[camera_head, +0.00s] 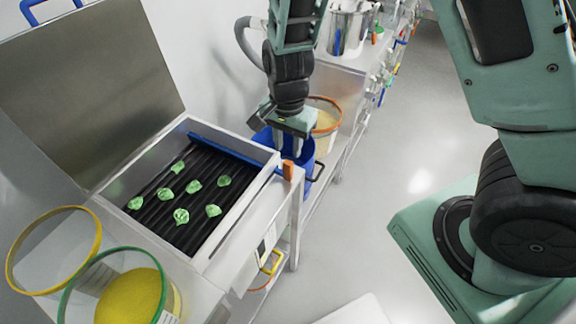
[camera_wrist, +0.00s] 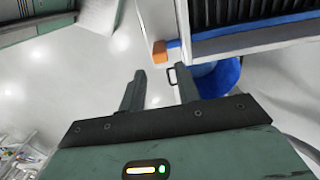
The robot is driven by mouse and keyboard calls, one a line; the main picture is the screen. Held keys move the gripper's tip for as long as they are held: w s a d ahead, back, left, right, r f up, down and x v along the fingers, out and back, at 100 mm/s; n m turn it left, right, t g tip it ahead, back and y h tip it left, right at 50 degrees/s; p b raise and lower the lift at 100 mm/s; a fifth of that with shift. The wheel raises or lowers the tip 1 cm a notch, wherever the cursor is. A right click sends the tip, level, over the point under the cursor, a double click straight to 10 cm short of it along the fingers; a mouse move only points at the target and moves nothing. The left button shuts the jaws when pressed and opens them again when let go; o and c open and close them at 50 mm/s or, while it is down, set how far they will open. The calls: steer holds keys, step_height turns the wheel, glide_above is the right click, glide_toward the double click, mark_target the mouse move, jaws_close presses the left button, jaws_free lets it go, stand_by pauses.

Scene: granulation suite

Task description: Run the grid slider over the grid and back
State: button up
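The grid (camera_head: 150,208) is a set of dark parallel bars in an open metal box, with several green crumpled pieces on it. The grid slider is a blue bar (camera_head: 225,147) lying across the far end of the grid. Its orange end handle (camera_head: 287,170) sticks out past the box's right side; it also shows in the wrist view (camera_wrist: 160,51). My gripper (camera_head: 288,145) points down close to the handle. In the wrist view my gripper (camera_wrist: 160,82) has its fingers apart with nothing between them, and the handle lies just beyond the fingertips.
The box's lid (camera_head: 90,85) stands open behind it. A yellow-rimmed sieve (camera_head: 97,240) and a green-rimmed container (camera_head: 72,300) stand at the near left. A blue bucket (camera_head: 318,165) and orange-rimmed container (camera_head: 338,103) are beyond my gripper. The floor (camera_head: 350,235) at right is clear.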

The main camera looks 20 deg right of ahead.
mark_target(288, 162)
step_height(288, 162, down, 9)
steer(key=shift+r, duration=0.2)
stand_by(0.3)
jaws_close()
steer(key=shift+s+a+p, duration=0.6)
steer(key=shift+s+a, duration=0.75)
steer(key=shift+a, duration=0.55)
steer(key=shift+s+a+p, duration=0.65)
steer(key=shift+s+a, duration=0.75)
steer(key=shift+a, duration=0.5)
steer(key=shift+s+a+p, duration=0.6)
steer(key=shift+s+a, duration=0.75)
steer(key=shift+a, duration=0.55)
steer(key=shift+s+a+r+p, duration=0.1)
steer(key=shift+s+a+p, duration=0.8)
steer(key=shift+a, duration=0.5)
steer(key=shift+s+a+p, duration=0.75)
steer(key=shift+s+a, duration=0.4)
steer(key=shift+a, duration=0.3)
steer(key=shift+s+a+r+p, duration=0.1)
steer(key=shift+s+a+p, duration=0.8)
steer(key=shift+a, duration=0.5)
steer(key=shift+s+a+f+p, duration=0.15)
steer(key=shift+s+a+p, duration=0.15)
steer(key=shift+s+a, duration=0.35)
